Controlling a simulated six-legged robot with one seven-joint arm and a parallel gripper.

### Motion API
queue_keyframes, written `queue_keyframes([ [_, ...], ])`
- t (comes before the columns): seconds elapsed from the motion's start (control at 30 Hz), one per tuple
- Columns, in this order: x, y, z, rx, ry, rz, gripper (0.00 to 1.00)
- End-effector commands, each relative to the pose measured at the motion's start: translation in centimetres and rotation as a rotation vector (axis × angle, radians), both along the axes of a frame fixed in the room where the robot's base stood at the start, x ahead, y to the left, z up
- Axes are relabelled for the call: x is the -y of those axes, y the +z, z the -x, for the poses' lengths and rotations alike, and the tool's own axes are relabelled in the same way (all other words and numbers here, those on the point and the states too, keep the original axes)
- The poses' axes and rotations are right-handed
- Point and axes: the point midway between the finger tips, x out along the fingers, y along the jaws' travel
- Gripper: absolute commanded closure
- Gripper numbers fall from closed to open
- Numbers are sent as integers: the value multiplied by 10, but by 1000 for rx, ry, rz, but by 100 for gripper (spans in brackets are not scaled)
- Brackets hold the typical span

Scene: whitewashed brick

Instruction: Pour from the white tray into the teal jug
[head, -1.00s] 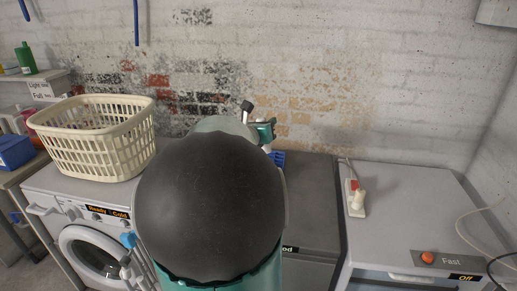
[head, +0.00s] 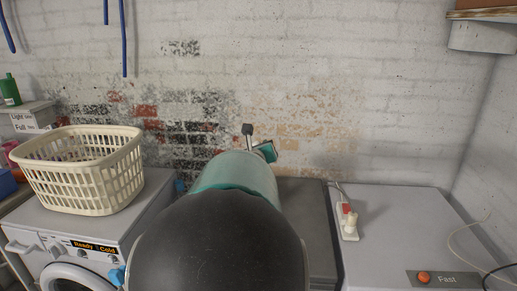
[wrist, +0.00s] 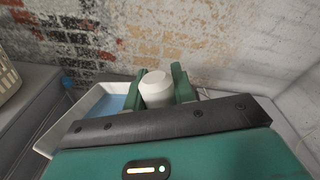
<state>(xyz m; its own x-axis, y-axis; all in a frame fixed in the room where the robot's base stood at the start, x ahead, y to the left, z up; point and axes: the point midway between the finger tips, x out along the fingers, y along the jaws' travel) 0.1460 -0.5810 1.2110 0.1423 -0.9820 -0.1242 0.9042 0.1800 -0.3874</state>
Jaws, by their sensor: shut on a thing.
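The white tray (wrist: 50,137) shows in the wrist view, with something flat and blue (wrist: 109,106) inside it. My gripper (wrist: 158,88) has its two green fingers on either side of a rounded white part, which looks like a grip of the tray; the join is hidden. The gripper is shut on it. In the head view my gripper (head: 258,146) shows only in part beyond my large dark arm link, and I cannot make out the tray there. I cannot make out the teal jug in either view; my arm may hide it.
A cream laundry basket (head: 85,185) stands on a washing machine (head: 75,248) at left. A dark grey worktop (head: 310,215) lies behind my arm. A white appliance (head: 410,230) at right carries a power strip (head: 347,222) and a cable. The brick wall is close behind.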

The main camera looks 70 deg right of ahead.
Motion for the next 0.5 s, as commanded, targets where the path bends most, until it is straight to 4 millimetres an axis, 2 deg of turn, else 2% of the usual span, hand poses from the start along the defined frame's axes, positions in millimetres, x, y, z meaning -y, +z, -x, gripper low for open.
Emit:
queue_keyframes([
  [0.27, 1, -1, -7, -54, -2, -10, 100],
  [0.5, 2, -2, -26, -166, 3, -26, 100],
])
